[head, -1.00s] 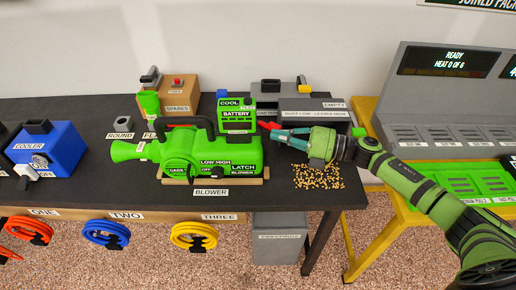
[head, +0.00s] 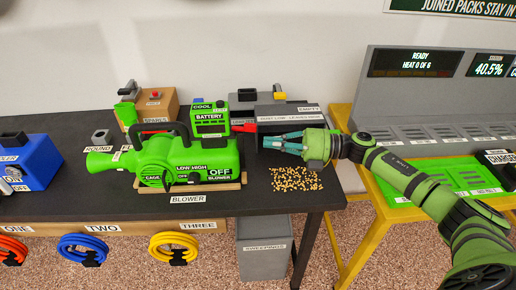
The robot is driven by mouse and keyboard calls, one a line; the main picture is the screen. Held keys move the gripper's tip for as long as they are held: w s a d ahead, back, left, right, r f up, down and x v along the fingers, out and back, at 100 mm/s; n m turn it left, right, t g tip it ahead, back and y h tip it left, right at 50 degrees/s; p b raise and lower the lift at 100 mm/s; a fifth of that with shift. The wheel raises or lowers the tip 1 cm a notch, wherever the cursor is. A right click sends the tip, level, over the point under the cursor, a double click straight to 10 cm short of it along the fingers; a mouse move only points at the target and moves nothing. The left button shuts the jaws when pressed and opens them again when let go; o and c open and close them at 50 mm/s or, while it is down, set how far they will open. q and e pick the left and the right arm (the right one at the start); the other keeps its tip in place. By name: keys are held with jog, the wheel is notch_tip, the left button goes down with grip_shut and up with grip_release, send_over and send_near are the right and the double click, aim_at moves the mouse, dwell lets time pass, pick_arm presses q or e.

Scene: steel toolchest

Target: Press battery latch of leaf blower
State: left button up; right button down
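The green leaf blower (head: 160,164) lies on the dark bench with its nozzle to the left. Its rear end faces right and carries an OFF label; I cannot make out the latch itself. A green battery (head: 210,130) labelled COOL stands at the back of the blower's rear end; I cannot tell whether it is seated. A red part (head: 243,128) shows just right of the battery. My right gripper (head: 270,143) points left, a short gap right of the blower's rear, touching nothing that I can see. Its finger spacing is unclear. My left gripper is out of view.
Loose yellow pellets (head: 296,179) lie below my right gripper. A grey container (head: 290,116) stands behind it. A blue cooler (head: 30,168) is at the left. The yellow-framed charger stand (head: 425,130) is at the right, under my arm. A grey bin (head: 265,255) stands below the bench.

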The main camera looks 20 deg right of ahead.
pick_arm(q)
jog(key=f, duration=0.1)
jog(key=b, duration=0.1)
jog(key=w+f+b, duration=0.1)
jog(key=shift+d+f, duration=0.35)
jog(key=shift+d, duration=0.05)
pick_arm(e)
jog(key=d, duration=0.7)
jog(key=shift+f, duration=0.45)
jog(key=shift+s+a, duration=0.1)
jog(key=shift+s, duration=0.05)
